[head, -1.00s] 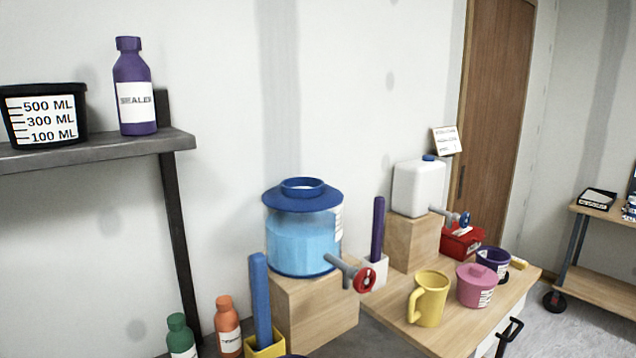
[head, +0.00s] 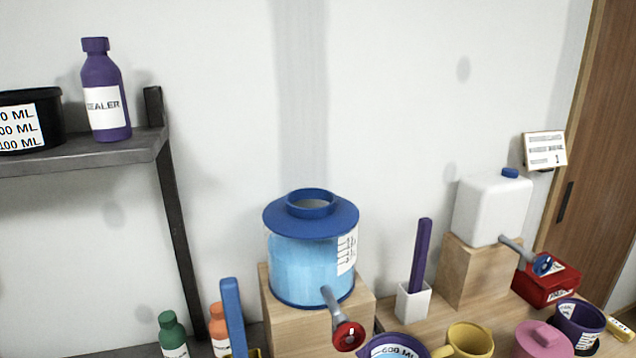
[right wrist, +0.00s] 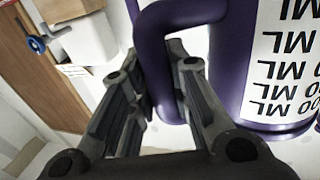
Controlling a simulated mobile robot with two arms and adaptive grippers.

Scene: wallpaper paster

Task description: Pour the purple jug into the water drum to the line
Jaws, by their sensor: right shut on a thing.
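The water drum (head: 311,262) is a clear cylinder with a blue lid, an open blue neck and a red-handled tap. It stands on a wooden block (head: 283,325) and holds light-blue water. A white label with level marks (head: 347,252) is on its right side; which mark the water meets is too small to tell. The purple jug (head: 395,346) shows its rim and ML scale at the bottom edge, below and right of the drum. In the right wrist view, my right gripper (right wrist: 160,88) is shut on the handle of the purple jug (right wrist: 228,60). My left gripper is out of view.
A blue stick (head: 233,315) stands left of the drum, a purple stick (head: 421,255) right of it. A white tank (head: 491,208) is further right. A yellow mug (head: 470,339) is near the jug. A shelf (head: 110,150) juts out at left. The space above the drum is clear.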

